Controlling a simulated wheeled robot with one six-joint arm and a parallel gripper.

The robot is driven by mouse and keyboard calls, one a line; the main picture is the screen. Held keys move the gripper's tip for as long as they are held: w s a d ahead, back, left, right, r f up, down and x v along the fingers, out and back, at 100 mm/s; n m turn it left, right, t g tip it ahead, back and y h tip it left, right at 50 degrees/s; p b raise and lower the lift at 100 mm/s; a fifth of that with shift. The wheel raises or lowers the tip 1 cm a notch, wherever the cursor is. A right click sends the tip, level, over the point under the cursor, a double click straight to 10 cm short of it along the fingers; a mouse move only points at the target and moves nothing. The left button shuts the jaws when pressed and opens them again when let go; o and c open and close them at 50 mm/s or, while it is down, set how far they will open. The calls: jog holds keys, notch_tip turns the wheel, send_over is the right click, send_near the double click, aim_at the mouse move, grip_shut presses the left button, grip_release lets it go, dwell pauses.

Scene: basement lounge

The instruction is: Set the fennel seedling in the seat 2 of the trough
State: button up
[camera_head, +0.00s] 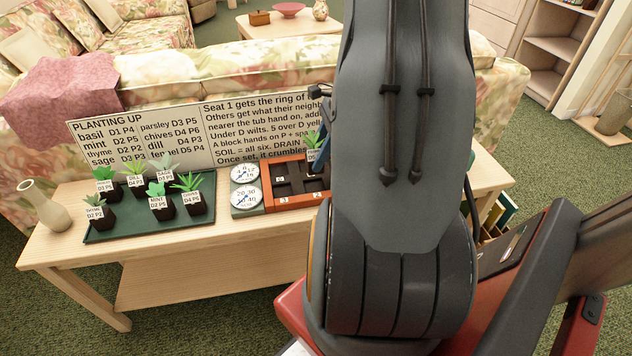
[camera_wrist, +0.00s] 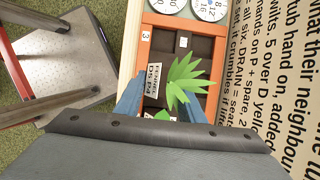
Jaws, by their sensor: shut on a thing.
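The fennel seedling has a dark pot with a white label (camera_wrist: 154,80) and feathery green leaves (camera_wrist: 185,82) in the wrist view. In the head view its leaves (camera_head: 312,139) show just left of my arm. My gripper (camera_wrist: 161,97) is shut on it, one blue finger on each side. The trough (camera_head: 272,202) is an orange-brown box with dark seats, and its frame also shows in the wrist view (camera_wrist: 166,22). The seedling is over the trough; I cannot tell whether its pot touches a seat floor. One seat label reads 3 (camera_wrist: 146,36). My arm hides the trough's right end.
A green tray (camera_head: 105,235) at the left holds several labelled seedlings. Two dials (camera_head: 245,185) stand at the trough's left end. A text board (camera_head: 150,140) stands behind. A vase (camera_head: 45,207) is at the table's left end. Bare wood (camera_head: 200,245) lies in front.

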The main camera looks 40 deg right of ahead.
jog(key=shift+f+b, duration=0.35)
jog(key=shift+f, duration=3.35)
jog(key=o, duration=1.1)
jog(key=shift+f, duration=0.1)
jog(key=p+v, duration=0.1)
jog(key=v, duration=1.1)
jog(key=s+a+r+n+h, duration=0.1)
jog(key=s+a+r+n, duration=0.1)
jog(key=a+n, duration=0.5)
jog(key=s+a+r+n+g+h, duration=0.1)
jog(key=s+a+r+n, duration=0.1)
jog(key=a+r+n, duration=0.2)
jog(key=s+a+r+n+g+h, duration=0.1)
jog(key=s+a+r+n, duration=0.1)
jog(key=a+n, duration=0.9)
jog(key=shift+s+a+r+h, duration=0.15)
jog(key=shift+a+r, duration=0.15)
jog(key=shift+a, duration=0.3)
jog(key=shift+s+a+r+h, duration=0.1)
jog(key=shift+a+r, duration=0.2)
jog(key=shift+a, duration=0.25)
jog(key=shift+s+a+r+h, duration=0.15)
jog(key=shift+a+r, duration=0.15)
jog(key=shift+a, duration=0.3)
